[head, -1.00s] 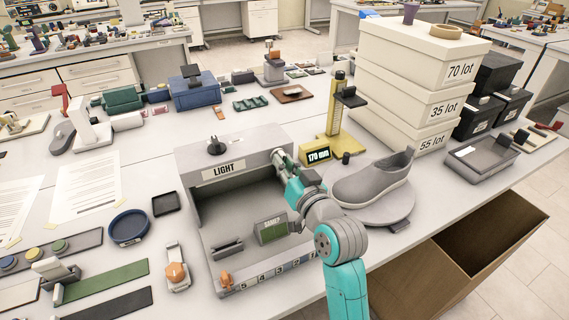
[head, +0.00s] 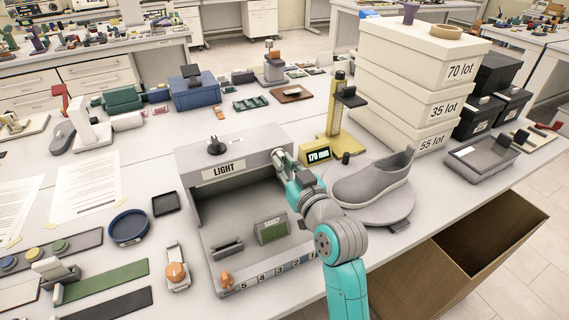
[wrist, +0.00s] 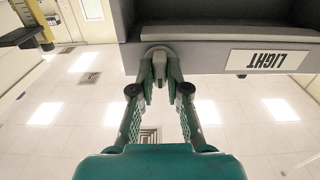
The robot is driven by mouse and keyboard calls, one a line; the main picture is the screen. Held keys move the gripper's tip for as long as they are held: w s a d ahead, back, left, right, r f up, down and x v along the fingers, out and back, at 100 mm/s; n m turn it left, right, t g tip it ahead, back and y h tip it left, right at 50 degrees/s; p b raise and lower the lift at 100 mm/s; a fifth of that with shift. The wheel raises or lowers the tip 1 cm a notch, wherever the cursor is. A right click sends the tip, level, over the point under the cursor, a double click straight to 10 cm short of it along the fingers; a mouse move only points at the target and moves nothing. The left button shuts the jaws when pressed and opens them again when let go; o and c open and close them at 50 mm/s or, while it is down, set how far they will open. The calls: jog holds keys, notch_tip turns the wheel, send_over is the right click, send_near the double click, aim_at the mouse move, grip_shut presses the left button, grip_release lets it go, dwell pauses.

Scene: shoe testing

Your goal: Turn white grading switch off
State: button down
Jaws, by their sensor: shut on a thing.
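The grey light box (head: 250,148) with the "LIGHT" label (head: 223,170) stands on the table, its label upside down in the wrist view (wrist: 267,60). A small pale grey switch lever (wrist: 159,64) sticks out from the box's front edge, at the upper right corner in the head view. My gripper (wrist: 160,78) is shut on this lever, its two green-grey fingers on either side of it. In the head view my gripper (head: 283,164) reaches the box's upper right front corner and hides most of the lever. A black knob (head: 215,146) sits on top of the box.
A grey shoe (head: 372,181) on a round stand is close to the right of my arm. Behind stands a yellow gauge (head: 334,125) reading 170 mm. White lot boxes (head: 410,85) are stacked further right.

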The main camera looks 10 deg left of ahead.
jog(key=c, duration=1.2)
grip_release()
jog(key=shift+o, duration=0.2)
jog(key=shift+s, duration=0.1)
jog(key=v, duration=1.2)
jog(key=s+d+f+m+h, duration=0.1)
jog(key=d+f, duration=0.1)
jog(key=f, duration=0.1)
jog(key=s+d+f+m+h, duration=0.1)
jog(key=s+d+f, duration=0.1)
jog(key=f, duration=0.1)
jog(key=s+d+f+m+h, duration=0.1)
jog(key=s+d+f, duration=0.1)
jog(key=f, duration=0.2)
jog(key=shift+d+t, duration=0.1)
jog(key=shift+t, duration=0.3)
jog(key=s+d+f+m+h, duration=0.2)
jog(key=s+d+f+h, duration=0.2)
jog(key=s+d+f, duration=0.5)
jog(key=s+d+m+g+h, duration=0.1)
jog(key=s+d+m+h, duration=0.1)
jog(key=s, duration=2.3)
jog(key=shift+s+d+f+h, duration=0.3)
jog(key=shift+d+h, duration=0.2)
jog(key=shift+d, duration=0.7)
